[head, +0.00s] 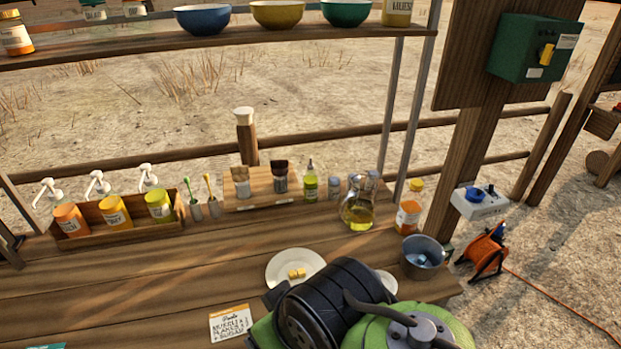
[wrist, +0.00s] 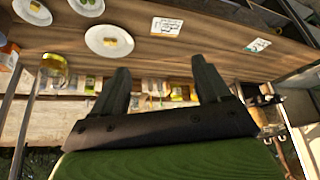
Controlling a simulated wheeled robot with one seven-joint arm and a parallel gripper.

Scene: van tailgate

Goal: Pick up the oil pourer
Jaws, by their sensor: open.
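A rounded glass vessel of yellow oil (head: 358,214) stands at the right of the wooden counter in the head view. A slim bottle with a green-yellow label and a narrow top (head: 310,187) stands left of it, by the wooden rack. I cannot tell for sure which is the oil pourer. A glass with yellow liquid shows at the left of the wrist view (wrist: 53,70). My gripper (wrist: 162,82) is open, with nothing between its fingers, and apart from that glass. Its fingers are not clearly visible in the head view, where my arm fills the bottom.
An orange-labelled bottle (head: 409,208) and a metal pot (head: 422,258) stand right of the glass vessel. A plate with yellow pieces (head: 283,268) lies in front. A shelf with bowls (head: 230,45) runs above. The counter's left front is mostly clear.

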